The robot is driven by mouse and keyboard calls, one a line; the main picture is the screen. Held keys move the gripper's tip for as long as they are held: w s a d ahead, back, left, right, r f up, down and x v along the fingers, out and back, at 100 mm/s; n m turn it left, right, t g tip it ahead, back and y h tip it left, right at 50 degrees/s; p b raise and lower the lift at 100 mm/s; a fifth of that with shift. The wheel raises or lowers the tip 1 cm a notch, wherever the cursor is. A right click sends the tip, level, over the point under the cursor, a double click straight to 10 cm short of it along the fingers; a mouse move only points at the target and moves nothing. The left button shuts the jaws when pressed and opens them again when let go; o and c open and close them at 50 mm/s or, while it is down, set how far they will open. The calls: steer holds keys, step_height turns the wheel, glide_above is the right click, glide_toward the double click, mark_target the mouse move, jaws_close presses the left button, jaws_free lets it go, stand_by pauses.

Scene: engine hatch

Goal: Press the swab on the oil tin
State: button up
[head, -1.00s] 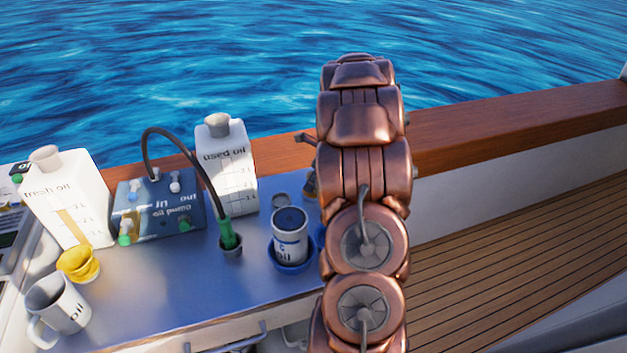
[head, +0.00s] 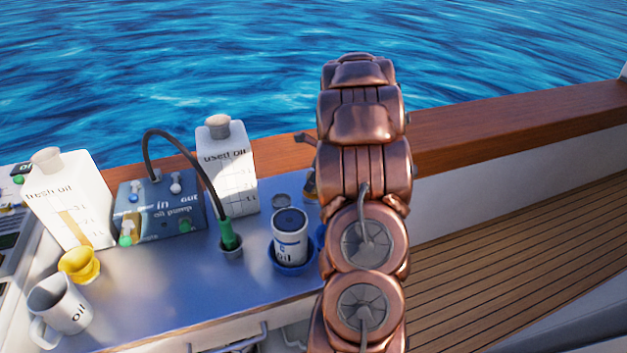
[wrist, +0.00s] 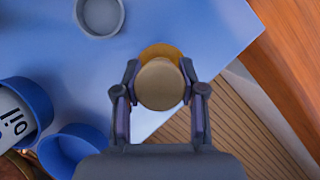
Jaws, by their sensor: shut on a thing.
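In the wrist view my gripper (wrist: 160,78) is shut on a round tan-topped thing, which I take to be the swab (wrist: 160,88). Its two fingers stand on either side of it. An orange-brown round thing, probably the oil tin (wrist: 161,49), shows just past the swab's far edge. The swab covers most of it, and I cannot tell whether the two touch. In the head view a small brownish thing (head: 310,185), perhaps the same tin, is mostly hidden behind my arm. My gripper is hidden there too.
A white oil canister (head: 290,248) stands in a blue holder; an empty blue holder (wrist: 65,138) is beside it. A grey cup (wrist: 100,16) is nearby. The oil pump (head: 160,208), fresh oil jug (head: 85,185) and used oil jug (head: 232,185) stand left. The wooden rail (head: 520,118) runs behind.

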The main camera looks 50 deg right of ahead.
mark_target(308, 173)
steer(key=shift+r+p, duration=2.7)
steer(key=shift+r, duration=0.6)
steer(key=shift+f, duration=0.1)
